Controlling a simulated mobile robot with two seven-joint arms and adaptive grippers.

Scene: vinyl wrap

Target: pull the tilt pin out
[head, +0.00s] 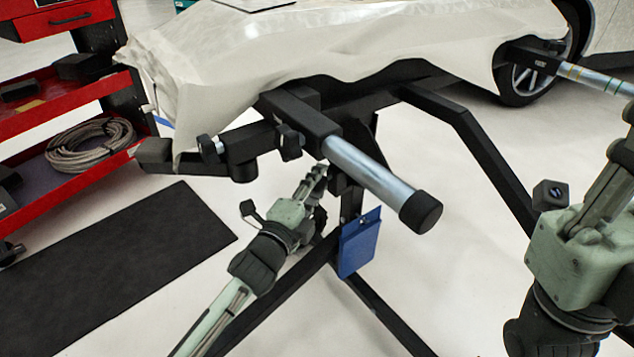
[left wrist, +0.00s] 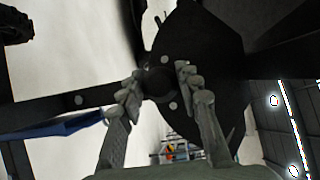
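In the left wrist view a dark round knob (left wrist: 159,83), which looks like the tilt pin's head, stands against a black round plate (left wrist: 205,60) with pale bolt heads. My left gripper (left wrist: 158,80) has one finger on each side of this knob, with little or no gap; whether the fingers press on it I cannot tell. In the head view my left gripper (head: 316,178) reaches up under the stand's black arm, beside the upright post (head: 351,205); the pin is hidden there. My right gripper (head: 622,150) is at the right edge, cut off by the frame, away from the pin.
A steel tube with a black end cap (head: 385,185) juts out above my left gripper. A blue tag (head: 359,243) hangs on the post. The stand carries a wrapped panel (head: 350,40). Black legs (head: 390,315) spread below. A red tool cart (head: 60,180) stands left; a black mat (head: 110,265) lies on the floor.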

